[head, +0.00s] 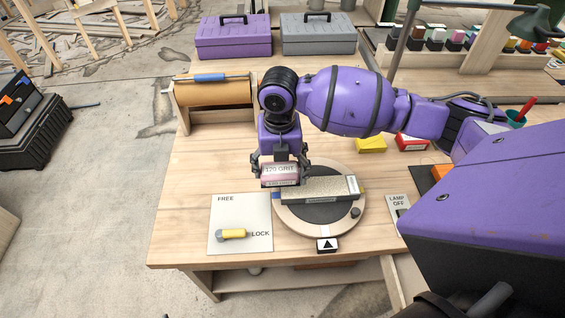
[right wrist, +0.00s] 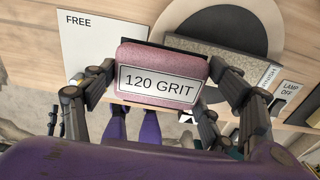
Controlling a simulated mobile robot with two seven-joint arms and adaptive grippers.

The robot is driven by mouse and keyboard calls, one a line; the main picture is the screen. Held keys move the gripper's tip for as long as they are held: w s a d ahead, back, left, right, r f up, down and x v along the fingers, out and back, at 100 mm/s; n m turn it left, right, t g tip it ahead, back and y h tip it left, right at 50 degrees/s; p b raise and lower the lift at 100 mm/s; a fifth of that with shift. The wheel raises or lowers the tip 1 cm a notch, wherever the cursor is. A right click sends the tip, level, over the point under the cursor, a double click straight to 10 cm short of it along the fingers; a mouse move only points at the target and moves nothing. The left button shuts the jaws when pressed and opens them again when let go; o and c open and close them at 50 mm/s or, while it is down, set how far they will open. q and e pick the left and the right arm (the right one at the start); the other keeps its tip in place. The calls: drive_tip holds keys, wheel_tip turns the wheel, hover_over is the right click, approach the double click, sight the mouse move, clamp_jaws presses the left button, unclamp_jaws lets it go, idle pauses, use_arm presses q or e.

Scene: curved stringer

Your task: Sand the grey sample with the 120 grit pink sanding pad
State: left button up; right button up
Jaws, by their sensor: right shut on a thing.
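The pink sanding pad (head: 280,177), labelled 120 GRIT, is held between the fingers of my right gripper (head: 281,168). The pad (right wrist: 165,72) also shows in the right wrist view, with the fingers (right wrist: 160,100) on both sides of it. The grey sample (head: 318,189) is a long speckled block lying across the round turntable (head: 292,221). The pad is at the sample's left end in the head view and hides that end; I cannot tell whether they touch. In the right wrist view the sample (right wrist: 238,66) is partly behind the pad. My left gripper is not in view.
A FREE/LOCK panel (head: 224,212) with a yellow-handled lever (head: 234,234) lies left of the turntable. A LAMP OFF switch (head: 399,207) is to the right. A brown roll (head: 214,92), purple box (head: 233,38) and grey box (head: 318,35) stand behind.

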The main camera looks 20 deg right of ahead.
drive_tip(key=shift+r, duration=0.85)
drive_tip(key=shift+d+r, duration=0.1)
drive_tip(key=shift+r, duration=0.35)
drive_tip(key=shift+f, duration=0.1)
